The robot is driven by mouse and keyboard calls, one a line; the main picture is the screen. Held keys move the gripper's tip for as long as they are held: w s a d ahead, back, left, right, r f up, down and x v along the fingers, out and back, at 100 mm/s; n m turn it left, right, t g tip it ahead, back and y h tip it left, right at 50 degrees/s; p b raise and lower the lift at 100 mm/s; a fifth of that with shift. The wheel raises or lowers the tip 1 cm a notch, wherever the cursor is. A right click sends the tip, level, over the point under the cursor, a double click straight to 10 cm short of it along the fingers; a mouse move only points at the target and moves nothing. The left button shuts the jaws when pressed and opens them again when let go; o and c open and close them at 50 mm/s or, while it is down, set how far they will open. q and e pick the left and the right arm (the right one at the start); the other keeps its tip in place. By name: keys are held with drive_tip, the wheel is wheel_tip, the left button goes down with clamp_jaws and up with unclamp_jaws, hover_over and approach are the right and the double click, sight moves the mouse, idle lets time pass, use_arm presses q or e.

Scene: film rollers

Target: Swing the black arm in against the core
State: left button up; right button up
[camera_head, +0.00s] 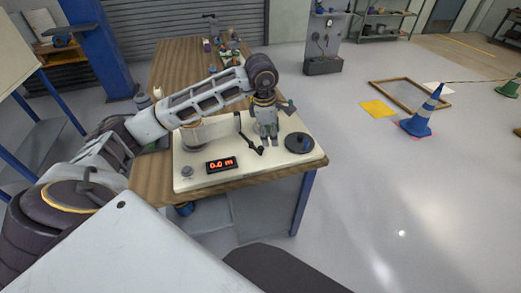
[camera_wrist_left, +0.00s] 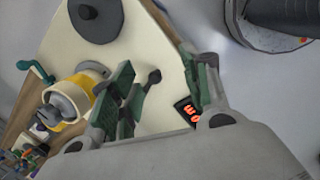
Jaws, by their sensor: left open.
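The black arm (camera_head: 249,145) lies low on the cream panel, just left of my left gripper (camera_head: 266,136). In the left wrist view its dark knobbed end (camera_wrist_left: 153,76) shows between the green-padded fingers of my left gripper (camera_wrist_left: 168,66), nearer the left finger. The fingers are apart, and I cannot tell whether either touches it. A yellow roller with a grey centre, which may be the core (camera_wrist_left: 63,103), shows left of the fingers in the wrist view. In the head view I cannot make it out behind my gripper. My right gripper is not in view.
The cream panel (camera_head: 240,180) sits on a wooden bench (camera_head: 150,180). It carries a red-lit display (camera_head: 222,165), a dark disc (camera_head: 299,142) and a small knob (camera_head: 187,171). A teal crank (camera_wrist_left: 38,72) is beside the roller.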

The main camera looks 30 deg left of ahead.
use_arm(q)
drive_tip(key=r+y, duration=0.1)
drive_tip(key=y, duration=0.1)
hover_over(261, 147)
drive_tip(key=s, duration=0.2)
drive_tip(key=shift+d+r, duration=0.2)
drive_tip(key=shift+d, duration=0.15)
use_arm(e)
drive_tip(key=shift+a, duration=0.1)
use_arm(q)
drive_tip(key=shift+f, duration=0.1)
drive_tip(key=x, duration=1.1)
drive_tip(key=shift+s+d+f, duration=0.1)
drive_tip(key=shift+d+f, duration=0.1)
drive_tip(key=shift+f, duration=0.25)
drive_tip(key=shift+x, duration=0.8)
drive_tip(key=shift+f, duration=0.1)
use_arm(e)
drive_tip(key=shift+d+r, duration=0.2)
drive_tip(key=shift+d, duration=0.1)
